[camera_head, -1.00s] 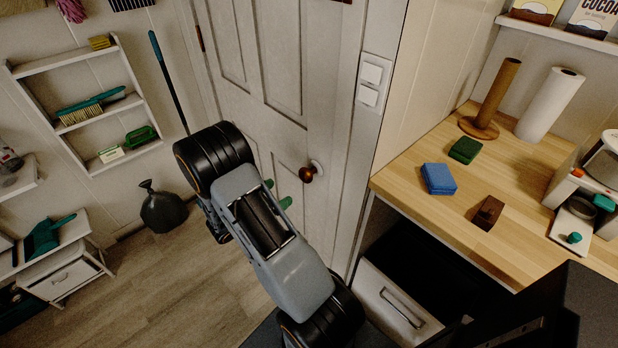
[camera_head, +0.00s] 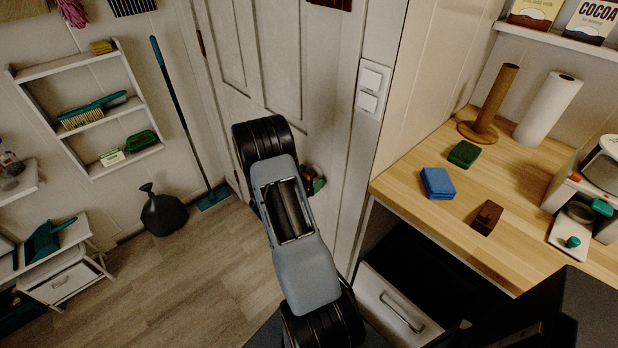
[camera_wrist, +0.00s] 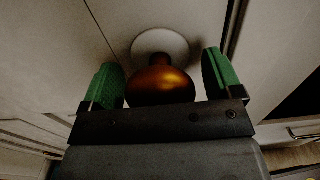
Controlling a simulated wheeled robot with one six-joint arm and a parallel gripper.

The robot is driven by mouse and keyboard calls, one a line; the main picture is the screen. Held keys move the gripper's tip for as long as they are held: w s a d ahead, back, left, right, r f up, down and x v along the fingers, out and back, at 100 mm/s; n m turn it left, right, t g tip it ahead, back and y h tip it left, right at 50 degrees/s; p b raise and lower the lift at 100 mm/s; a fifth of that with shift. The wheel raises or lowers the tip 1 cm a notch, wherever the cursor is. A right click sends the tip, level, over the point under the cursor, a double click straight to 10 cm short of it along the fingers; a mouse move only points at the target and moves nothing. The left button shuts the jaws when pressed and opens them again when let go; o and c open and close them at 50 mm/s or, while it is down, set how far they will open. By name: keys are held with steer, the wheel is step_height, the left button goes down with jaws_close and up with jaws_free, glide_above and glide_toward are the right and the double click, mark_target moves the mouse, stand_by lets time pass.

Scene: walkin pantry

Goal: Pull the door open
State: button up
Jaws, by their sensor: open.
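The white panelled door (camera_head: 298,80) stands closed in its frame in the head view, with its hinge on the left side. Its round brown knob (camera_wrist: 160,84) on a pale round plate shows in the wrist view. My gripper (camera_wrist: 164,76) is open, with one green fingertip on each side of the knob. The knob sits between the fingers with gaps visible on both sides. In the head view my arm hides most of the knob and gripper; a bit of green and brown (camera_head: 315,180) shows beside it.
A wooden counter (camera_head: 405,181) with sponges, a brown block and paper-roll holders stands to the right of the door. A drawer (camera_head: 397,305) is below it. A broom (camera_head: 178,105) and black bag (camera_head: 163,212) are at the left wall. The wooden floor (camera_head: 190,285) at left is clear.

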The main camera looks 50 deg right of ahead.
steer(key=shift+d, duration=0.1)
steer(key=shift+c, duration=0.2)
steer(key=c, duration=1.2)
